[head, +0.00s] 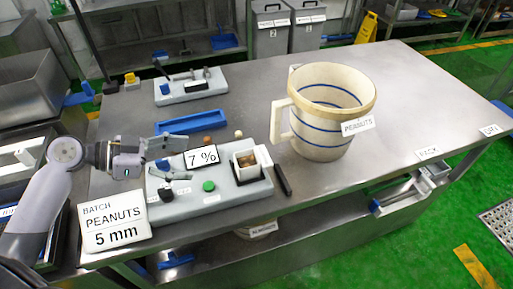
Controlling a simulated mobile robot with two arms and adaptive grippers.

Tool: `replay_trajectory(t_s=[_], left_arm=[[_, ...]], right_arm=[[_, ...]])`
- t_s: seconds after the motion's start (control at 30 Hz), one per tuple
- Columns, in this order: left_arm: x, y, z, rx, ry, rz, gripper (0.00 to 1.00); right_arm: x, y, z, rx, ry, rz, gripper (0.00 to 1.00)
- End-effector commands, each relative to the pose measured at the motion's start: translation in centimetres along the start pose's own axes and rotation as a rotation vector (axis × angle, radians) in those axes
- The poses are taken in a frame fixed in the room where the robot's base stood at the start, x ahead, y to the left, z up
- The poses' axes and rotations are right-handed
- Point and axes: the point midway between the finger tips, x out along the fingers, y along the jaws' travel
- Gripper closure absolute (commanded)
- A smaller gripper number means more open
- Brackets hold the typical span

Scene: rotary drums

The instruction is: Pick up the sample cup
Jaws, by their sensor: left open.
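My right gripper is not in view.
A large cream jug (322,112) labelled PEANUTS stands to the right. A blue tray (191,121) and a second grey device (191,86) lie behind the tester. A batch sign (113,222) stands at front left. The table's right side is mostly clear.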

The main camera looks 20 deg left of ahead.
Motion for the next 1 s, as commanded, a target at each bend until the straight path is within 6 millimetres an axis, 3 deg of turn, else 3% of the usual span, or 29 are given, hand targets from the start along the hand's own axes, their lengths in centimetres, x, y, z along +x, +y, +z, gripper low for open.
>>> replay_trajectory(t_s=[0.1, 0.17, 0.4, 0.5, 0.63, 0.8, 1.0], left_arm=[[0.3, -0.1, -0.3, 0.002, 0.008, 0.002, 0.28], [0.9, -0.1, -0.5, 0.002, 0.009, 0.002, 0.28], [5.9, -0.1, -0.8, 0.000, 0.012, 0.001, 0.28], [8.2, -0.1, -0.8, 0.000, 0.012, 0.002, 0.28], [10.4, -0.1, -0.7, 0.001, 0.010, 0.002, 0.28], [12.0, -0.1, -0.4, 0.002, 0.007, 0.001, 0.28], [13.9, 0.1, -0.8, -0.002, 0.009, 0.002, 0.28]], right_arm=[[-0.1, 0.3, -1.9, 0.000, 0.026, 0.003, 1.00], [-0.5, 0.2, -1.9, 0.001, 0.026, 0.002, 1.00], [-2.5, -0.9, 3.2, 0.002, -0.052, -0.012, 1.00], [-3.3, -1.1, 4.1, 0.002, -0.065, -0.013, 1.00], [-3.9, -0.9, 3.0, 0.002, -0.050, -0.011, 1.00], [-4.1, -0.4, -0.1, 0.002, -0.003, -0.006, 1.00], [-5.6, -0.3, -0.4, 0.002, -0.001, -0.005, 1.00]])
